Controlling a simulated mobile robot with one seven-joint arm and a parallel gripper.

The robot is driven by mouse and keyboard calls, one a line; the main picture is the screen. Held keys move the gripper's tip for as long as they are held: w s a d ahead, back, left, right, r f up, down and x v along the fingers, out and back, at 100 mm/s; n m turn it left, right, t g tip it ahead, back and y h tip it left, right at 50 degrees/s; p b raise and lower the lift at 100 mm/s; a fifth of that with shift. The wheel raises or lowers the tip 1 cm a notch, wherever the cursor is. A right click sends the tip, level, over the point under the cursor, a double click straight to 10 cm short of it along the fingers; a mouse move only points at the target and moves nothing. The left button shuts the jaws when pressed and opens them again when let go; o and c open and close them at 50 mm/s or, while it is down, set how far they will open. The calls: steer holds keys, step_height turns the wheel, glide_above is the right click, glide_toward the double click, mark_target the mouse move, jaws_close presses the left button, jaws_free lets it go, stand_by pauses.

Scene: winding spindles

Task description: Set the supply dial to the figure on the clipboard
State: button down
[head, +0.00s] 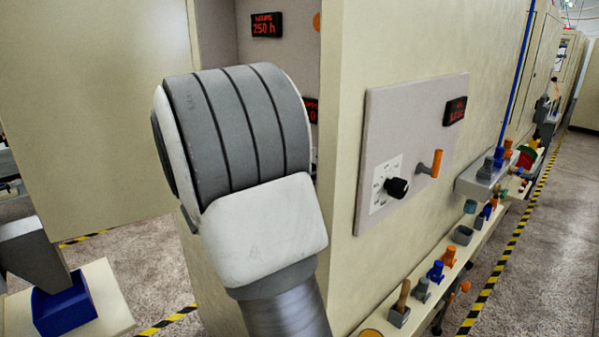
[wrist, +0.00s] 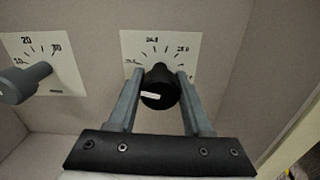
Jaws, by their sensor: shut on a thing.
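In the wrist view my gripper (wrist: 160,76) is shut on a black dial knob (wrist: 158,92), one finger on each side. A pale mark shows on the knob's face. The knob stands on a white scale plate (wrist: 133,42) with tick marks; figures that look like 24.0 and 25.0 show above it, and others are too small or covered. In the head view my arm hides the gripper and this dial.
A second dial with a grey knob (wrist: 26,84) sits close on the left. In the head view, a cabinet side panel (head: 380,135) carries another black knob (head: 396,187), an orange-handled lever (head: 437,163) and a red display (head: 455,110). A ledge below holds several small parts.

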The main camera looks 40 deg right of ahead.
steer(key=shift+c, duration=1.7)
jaws_free()
steer(key=s+a+b, duration=0.1)
steer(key=a, duration=1.6)
steer(key=shift+s+a, duration=0.2)
steer(key=shift+a, duration=0.05)
